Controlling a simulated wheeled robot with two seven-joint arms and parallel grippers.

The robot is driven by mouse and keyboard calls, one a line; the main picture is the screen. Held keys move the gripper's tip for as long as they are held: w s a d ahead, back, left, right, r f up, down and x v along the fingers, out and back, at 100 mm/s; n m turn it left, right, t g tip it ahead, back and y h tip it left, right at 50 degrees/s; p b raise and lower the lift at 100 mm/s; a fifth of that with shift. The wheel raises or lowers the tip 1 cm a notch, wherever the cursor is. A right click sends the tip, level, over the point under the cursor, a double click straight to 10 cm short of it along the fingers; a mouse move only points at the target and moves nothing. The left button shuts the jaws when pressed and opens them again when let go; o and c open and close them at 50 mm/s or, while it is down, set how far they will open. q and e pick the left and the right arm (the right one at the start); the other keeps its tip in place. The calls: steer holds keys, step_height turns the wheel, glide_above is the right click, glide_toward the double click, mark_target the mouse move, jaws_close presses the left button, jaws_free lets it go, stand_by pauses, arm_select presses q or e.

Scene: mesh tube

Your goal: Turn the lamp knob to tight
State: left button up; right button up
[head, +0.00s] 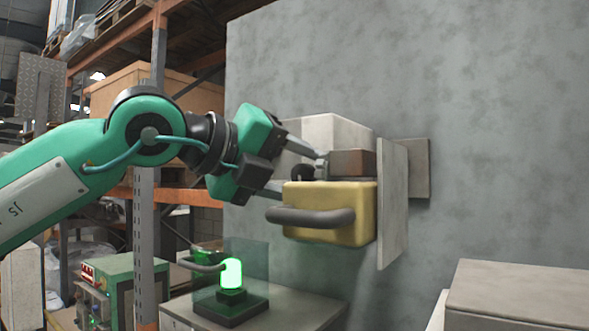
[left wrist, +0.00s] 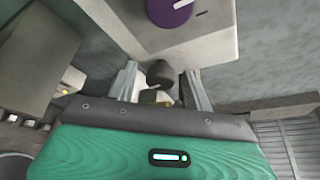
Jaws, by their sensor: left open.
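My left gripper (head: 303,174) is open at the wall-mounted fixture, one finger above and one below a small dark knob (head: 301,172). In the left wrist view, this dark knob (left wrist: 160,74) sits between the two spread fingers (left wrist: 161,88); whether they touch it I cannot tell. A round purple knob (left wrist: 171,10) with a pale mark is on the face of a whitish box (left wrist: 217,30), above the fingers in that view. That box also shows in the head view (head: 335,130). Which knob belongs to the lamp is not clear. A green lamp (head: 231,273) glows below. My right gripper is not visible.
A yellow box (head: 358,215) with a grey bar handle (head: 310,217) is just below the gripper. A brown block (head: 352,163) and a grey backing plate (head: 393,200) are to its right. A pale box (head: 520,285) stands lower right.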

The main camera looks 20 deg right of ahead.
arm_select(q)
steer(key=c, duration=1)
steer(key=shift+f+m+b, duration=0.1)
steer(key=shift+m+b, duration=0.2)
steer(key=shift+b, duration=0.45)
steer(key=shift+m, duration=0.3)
steer(key=shift+r, duration=0.2)
steer(key=o, duration=0.8)
steer(key=shift+o, duration=1)
